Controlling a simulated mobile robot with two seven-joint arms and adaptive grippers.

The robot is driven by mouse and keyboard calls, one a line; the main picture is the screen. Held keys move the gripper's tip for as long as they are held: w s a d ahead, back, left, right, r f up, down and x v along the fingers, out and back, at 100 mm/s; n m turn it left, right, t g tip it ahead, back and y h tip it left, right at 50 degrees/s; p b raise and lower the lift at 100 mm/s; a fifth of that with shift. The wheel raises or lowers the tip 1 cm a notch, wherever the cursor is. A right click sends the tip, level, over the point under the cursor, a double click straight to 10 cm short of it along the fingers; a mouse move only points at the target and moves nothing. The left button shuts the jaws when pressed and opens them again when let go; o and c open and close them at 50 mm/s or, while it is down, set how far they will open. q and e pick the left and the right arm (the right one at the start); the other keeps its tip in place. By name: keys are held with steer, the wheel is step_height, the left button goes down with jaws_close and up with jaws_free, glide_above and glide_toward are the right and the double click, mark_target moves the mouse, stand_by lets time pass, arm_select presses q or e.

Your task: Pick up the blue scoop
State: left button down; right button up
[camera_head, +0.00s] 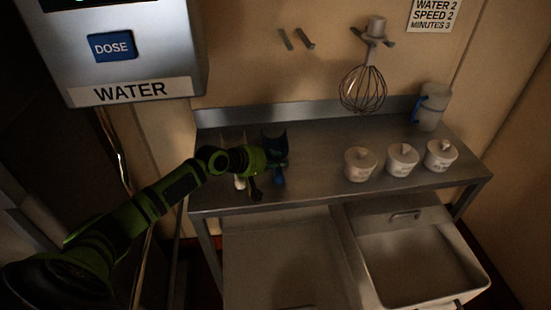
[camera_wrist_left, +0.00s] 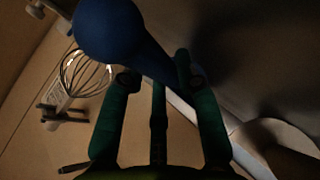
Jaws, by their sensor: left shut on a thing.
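The blue scoop (camera_head: 273,141) is at the left part of the metal table, its bowl toward the back wall. My left gripper (camera_head: 272,165) reaches over the table from the left and is shut on the scoop. In the left wrist view the scoop's round blue end (camera_wrist_left: 108,28) shows large, and its narrower part runs between the fingertips of my gripper (camera_wrist_left: 158,75). I cannot tell whether the scoop touches the table. My right gripper is not in view.
A pale scoop (camera_head: 240,182) lies just left of the blue one, partly hidden by my arm. White lidded pots (camera_head: 402,160) and a grey jug (camera_head: 432,106) stand at the right of the metal table (camera_head: 318,155). A whisk (camera_head: 363,88) hangs above.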

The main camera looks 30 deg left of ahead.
mark_target(279, 149)
arm_select(q)
steer(key=r, duration=0.2)
steer(key=d+r+b, duration=0.1)
steer(key=r, duration=0.1)
steer(key=shift+w+r, duration=0.2)
steer(key=shift+r, duration=0.1)
steer(key=w+d+r+b, duration=0.1)
steer(key=w+d+r, duration=0.2)
steer(key=d+r, duration=0.3)
steer(key=d, duration=0.4)
steer(key=shift+r+b, duration=0.15)
steer(key=shift+b, duration=0.2)
